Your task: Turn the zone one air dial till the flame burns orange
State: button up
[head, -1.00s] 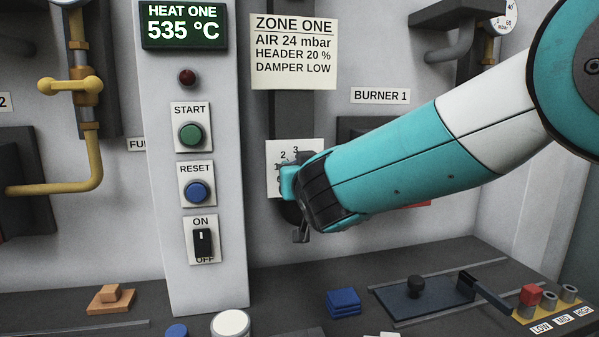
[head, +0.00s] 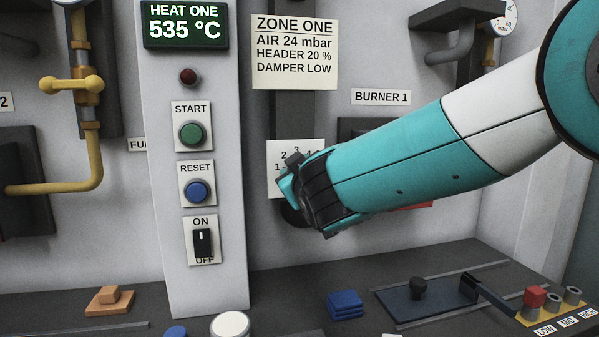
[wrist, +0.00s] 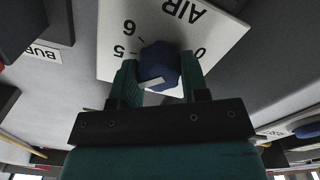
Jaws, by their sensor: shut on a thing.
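The air dial is a blue knob (wrist: 160,62) with a white mark, seen in the wrist view on a white scale plate (wrist: 222,38) reading AIR. Digits 6, 5 and 0 show there, upside down. My gripper (wrist: 158,78) has its teal fingers on both sides of the knob, shut on it. In the head view my gripper (head: 287,187) covers the knob, and the plate (head: 283,149) shows small digits above it. The BURNER 1 housing (head: 352,128) is mostly hidden behind my arm. No flame is visible, so its colour cannot be told.
A ZONE ONE card (head: 294,52) reads AIR 24 mbar. A grey control column (head: 225,200) with START, RESET and ON/OFF stands left of my gripper. The bench below holds blue blocks (head: 345,304) and a slider (head: 418,289) under my arm.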

dwell(0.4)
jog(key=o, duration=0.9)
jog(key=shift+o, duration=0.2)
jog(key=shift+s, duration=0.1)
jog(key=b+v, duration=0.4)
jog(key=v, duration=1.3)
jog(key=shift+s+d+r, duration=0.1)
jog(key=shift+d, duration=0.05)
